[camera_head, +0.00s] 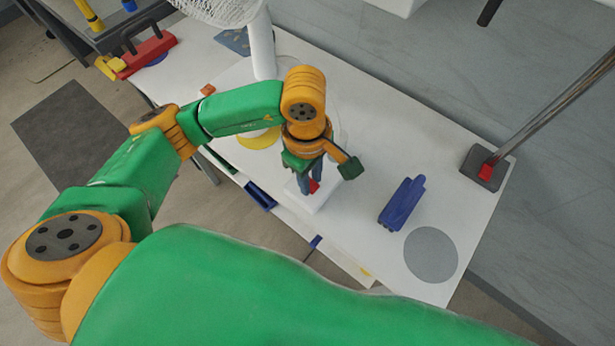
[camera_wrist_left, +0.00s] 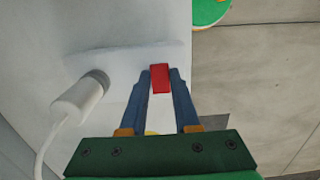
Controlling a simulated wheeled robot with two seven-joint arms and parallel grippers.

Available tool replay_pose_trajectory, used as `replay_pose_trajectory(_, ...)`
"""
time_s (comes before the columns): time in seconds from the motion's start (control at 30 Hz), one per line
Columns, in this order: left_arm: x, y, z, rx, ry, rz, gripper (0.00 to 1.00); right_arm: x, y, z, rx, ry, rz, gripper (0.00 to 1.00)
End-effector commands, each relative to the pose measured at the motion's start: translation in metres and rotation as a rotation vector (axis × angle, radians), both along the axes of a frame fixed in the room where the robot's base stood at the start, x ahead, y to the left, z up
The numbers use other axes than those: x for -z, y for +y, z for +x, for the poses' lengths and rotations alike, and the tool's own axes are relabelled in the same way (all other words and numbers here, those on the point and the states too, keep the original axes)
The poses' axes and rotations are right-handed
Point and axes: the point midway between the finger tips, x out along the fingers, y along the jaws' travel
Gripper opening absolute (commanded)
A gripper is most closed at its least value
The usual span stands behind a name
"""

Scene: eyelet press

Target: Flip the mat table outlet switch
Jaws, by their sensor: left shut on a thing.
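The white outlet box (camera_head: 322,202) sits near the front edge of the white table. Its small red switch (camera_head: 314,186) shows at the fingertips of my left gripper (camera_head: 309,183). In the left wrist view the red switch (camera_wrist_left: 160,78) is between the two blue fingertips of my left gripper (camera_wrist_left: 160,82), which is shut on it. The gripper hides part of the box, and I cannot tell which way the switch is tipped. A white plug with a cable (camera_wrist_left: 78,100) stands beside the switch in the left wrist view. My right gripper is not in view.
A blue tool (camera_head: 402,203) and a grey round mat (camera_head: 431,254) lie on the table (camera_head: 375,140) to the right. A white fan (camera_head: 262,45) stands behind my arm. A dark-based pole (camera_head: 484,168) is at the right corner. A yellow disc (camera_head: 258,138) lies left of the gripper.

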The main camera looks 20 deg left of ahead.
Motion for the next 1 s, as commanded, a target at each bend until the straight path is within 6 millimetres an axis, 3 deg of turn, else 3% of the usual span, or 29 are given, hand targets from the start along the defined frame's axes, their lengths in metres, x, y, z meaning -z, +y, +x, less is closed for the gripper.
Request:
replay_pose_trajectory(0.33,0.0,-0.001,-0.001,-0.002,-0.012,0.032,0.0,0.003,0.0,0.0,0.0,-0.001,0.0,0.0)
replay_pose_trajectory(0.37,0.0,-0.001,-0.001,-0.002,-0.012,0.032,0.38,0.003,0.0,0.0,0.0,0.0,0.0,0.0)
replay_pose_trajectory(0.43,0.0,-0.001,-0.001,-0.002,-0.012,0.032,0.57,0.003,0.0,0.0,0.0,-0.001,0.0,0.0)
replay_pose_trajectory(0.47,0.0,-0.001,-0.001,-0.002,-0.011,0.031,0.6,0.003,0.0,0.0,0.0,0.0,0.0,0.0)
replay_pose_trajectory(0.77,-0.003,-0.001,0.0,-0.001,-0.013,0.029,0.6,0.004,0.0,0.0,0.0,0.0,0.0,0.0)
replay_pose_trajectory(1.0,-0.051,0.0,0.001,0.001,-0.017,0.03,0.6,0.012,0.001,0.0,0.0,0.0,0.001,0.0)
